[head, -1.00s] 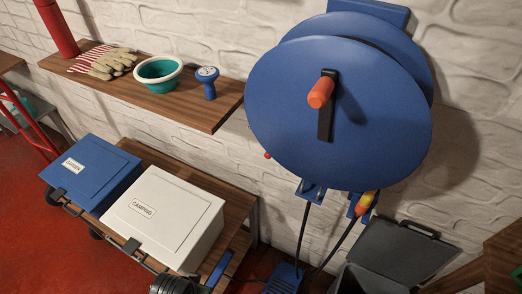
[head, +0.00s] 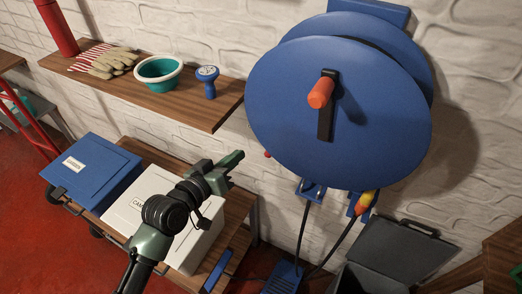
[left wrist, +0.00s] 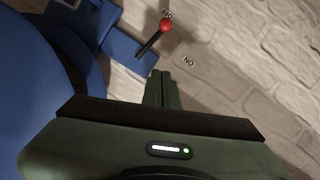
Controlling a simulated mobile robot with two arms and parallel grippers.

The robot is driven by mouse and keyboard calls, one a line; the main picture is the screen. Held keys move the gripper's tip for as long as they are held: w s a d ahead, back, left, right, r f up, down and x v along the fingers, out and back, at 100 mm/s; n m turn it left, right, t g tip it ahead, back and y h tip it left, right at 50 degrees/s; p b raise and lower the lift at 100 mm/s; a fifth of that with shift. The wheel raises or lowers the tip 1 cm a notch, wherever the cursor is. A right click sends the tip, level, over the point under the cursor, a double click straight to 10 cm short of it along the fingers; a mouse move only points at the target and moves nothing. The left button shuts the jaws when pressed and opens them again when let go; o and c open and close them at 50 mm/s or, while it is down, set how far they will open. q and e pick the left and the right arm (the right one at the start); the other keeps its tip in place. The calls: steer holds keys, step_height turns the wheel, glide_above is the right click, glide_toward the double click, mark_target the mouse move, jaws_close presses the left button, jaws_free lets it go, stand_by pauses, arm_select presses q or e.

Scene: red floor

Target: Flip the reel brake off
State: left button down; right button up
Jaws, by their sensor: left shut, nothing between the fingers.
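The large blue hose reel (head: 375,110) hangs on the white brick wall. In the head view only the small red knob of the brake lever (head: 267,155) shows at the reel's lower left edge. In the left wrist view the brake lever (left wrist: 152,40) is a black rod with a red ball (left wrist: 166,25), on a blue bracket (left wrist: 120,45). The ball lies close to the "OFF" label; the "ON" label (left wrist: 188,62) is lower right. My left gripper (head: 238,158) is shut and empty, left of the knob and apart from it; its fingertips (left wrist: 160,76) point towards the lever.
The reel has an orange crank handle (head: 320,92). A wooden shelf (head: 200,115) at left holds gloves, a teal bowl and a blue stamp-like item. Below are a blue box (head: 90,170) and a white box (head: 200,245). An open grey case (head: 400,255) stands below the reel.

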arm_select(q)
steer(key=p, duration=0.1)
glide_above(265, 154)
steer(key=a, duration=0.2)
step_height(265, 154, down, 2)
steer(key=shift+s+d+f, duration=0.15)
steer(key=shift+f, duration=0.5)
steer(key=shift+s+d+f, duration=0.15)
steer(key=shift+f, duration=0.45)
steer(key=shift+s+d+f, duration=0.15)
steer(key=shift+f, duration=0.5)
steer(key=shift+s+d+f+n+h+b, duration=0.25)
steer(key=shift+d+n+b, duration=0.25)
steer(key=shift+n, duration=0.4)
